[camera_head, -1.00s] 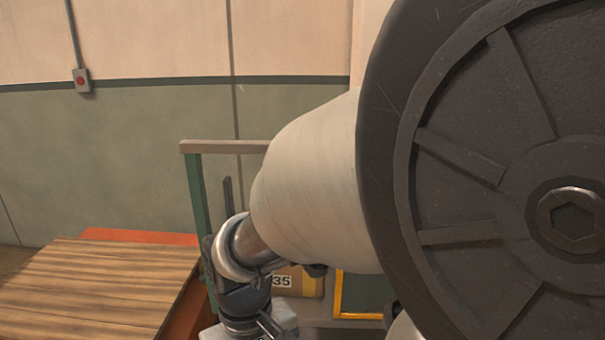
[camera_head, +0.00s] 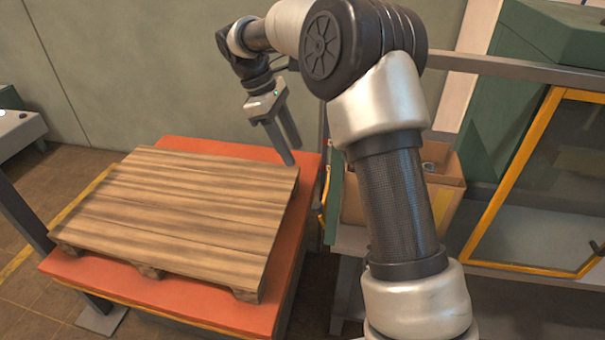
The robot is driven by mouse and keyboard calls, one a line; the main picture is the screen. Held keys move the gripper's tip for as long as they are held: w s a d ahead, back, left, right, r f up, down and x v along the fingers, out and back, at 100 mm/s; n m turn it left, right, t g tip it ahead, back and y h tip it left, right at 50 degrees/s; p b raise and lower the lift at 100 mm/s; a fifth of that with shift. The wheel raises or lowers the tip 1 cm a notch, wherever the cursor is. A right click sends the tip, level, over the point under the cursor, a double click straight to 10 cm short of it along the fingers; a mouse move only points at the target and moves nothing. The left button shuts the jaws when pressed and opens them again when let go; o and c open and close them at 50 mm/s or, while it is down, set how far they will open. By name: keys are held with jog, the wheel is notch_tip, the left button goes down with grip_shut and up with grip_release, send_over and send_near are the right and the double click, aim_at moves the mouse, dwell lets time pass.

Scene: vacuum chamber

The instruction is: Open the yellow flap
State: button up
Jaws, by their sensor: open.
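A yellow-framed panel (camera_head: 512,180) with a dark see-through middle stands at the right on a green machine; it looks like the yellow flap and appears shut. My gripper (camera_head: 290,152) is open and empty, fingers pointing down, above the far right corner of the wooden pallet. It is well to the left of the yellow frame and apart from it. My arm rises between the two and hides part of the machine's front.
The wooden pallet (camera_head: 180,215) lies on an orange platform (camera_head: 285,265). A cardboard box (camera_head: 445,185) stands behind my arm, left of the yellow frame. A grey rail (camera_head: 520,72) crosses above it. A narrow yellow part (camera_head: 323,188) shows beside the platform.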

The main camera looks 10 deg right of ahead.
aim_at(317, 205)
jog(key=shift+n, duration=0.3)
jog(key=b+x, duration=0.1)
jog(key=x, duration=0.5)
jog(key=b+x, duration=0.1)
jog(key=x, duration=0.5)
jog(key=w+b+x, duration=0.1)
jog(key=x, duration=0.5)
jog(key=shift+a+f+b, duration=0.2)
jog(key=shift+f+b, duration=0.2)
jog(key=shift+f, duration=0.15)
grip_shut()
